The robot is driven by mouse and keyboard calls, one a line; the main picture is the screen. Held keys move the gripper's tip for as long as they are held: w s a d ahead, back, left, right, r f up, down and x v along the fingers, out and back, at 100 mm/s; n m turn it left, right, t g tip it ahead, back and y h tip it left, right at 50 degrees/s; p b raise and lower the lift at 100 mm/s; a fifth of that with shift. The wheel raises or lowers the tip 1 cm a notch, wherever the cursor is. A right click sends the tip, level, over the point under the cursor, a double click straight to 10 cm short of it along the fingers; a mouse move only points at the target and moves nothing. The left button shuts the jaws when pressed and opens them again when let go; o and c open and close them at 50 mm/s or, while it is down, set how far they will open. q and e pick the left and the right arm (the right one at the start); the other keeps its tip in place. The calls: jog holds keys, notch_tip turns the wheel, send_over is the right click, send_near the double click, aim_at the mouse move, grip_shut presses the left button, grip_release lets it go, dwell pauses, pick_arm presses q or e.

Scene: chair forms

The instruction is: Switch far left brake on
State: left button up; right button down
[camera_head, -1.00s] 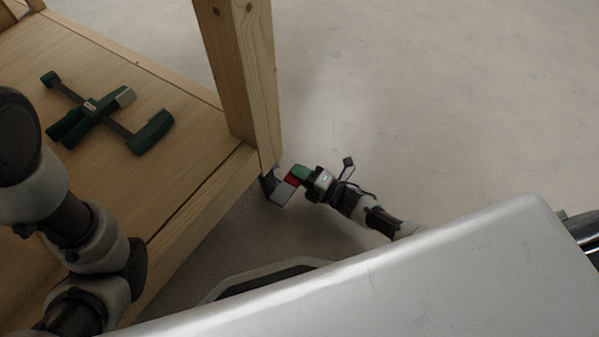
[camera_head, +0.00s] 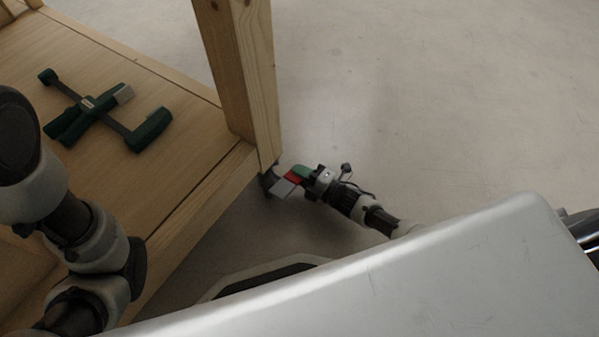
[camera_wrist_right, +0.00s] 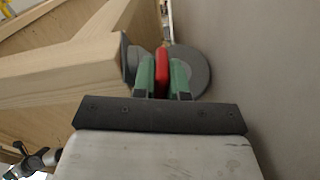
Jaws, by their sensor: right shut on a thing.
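The red brake lever (camera_head: 292,177) is on the caster at the foot of the wooden post, and it also shows in the right wrist view (camera_wrist_right: 161,72). My right gripper (camera_head: 298,174) is shut on it, with one green finger on each side of the red part in the right wrist view (camera_wrist_right: 162,80). The grey caster wheel (camera_wrist_right: 192,68) is just beyond the fingers and partly hidden by them. My left arm stands at the left of the head view. A small green-tipped part, apparently my left gripper (camera_wrist_right: 20,150), shows at the lower left of the wrist view, too small to read.
The wooden post (camera_head: 243,75) rises right above the caster. The wooden platform (camera_head: 190,165) fills the left side and carries a green and grey clamp-like tool (camera_head: 95,112). The pale floor (camera_head: 430,90) to the right is clear.

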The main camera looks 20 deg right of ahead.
jog(key=c, duration=1.2)
grip_release()
jog(key=shift+o, duration=0.2)
jog(key=shift+s+d, duration=0.2)
jog(key=shift+s, duration=0.05)
jog(key=p+v, duration=0.4)
jog(key=v, duration=0.5)
jog(key=shift+s+d, duration=0.2)
jog(key=shift+s, duration=0.05)
jog(key=shift+s+d, duration=0.2)
jog(key=shift+s, duration=0.05)
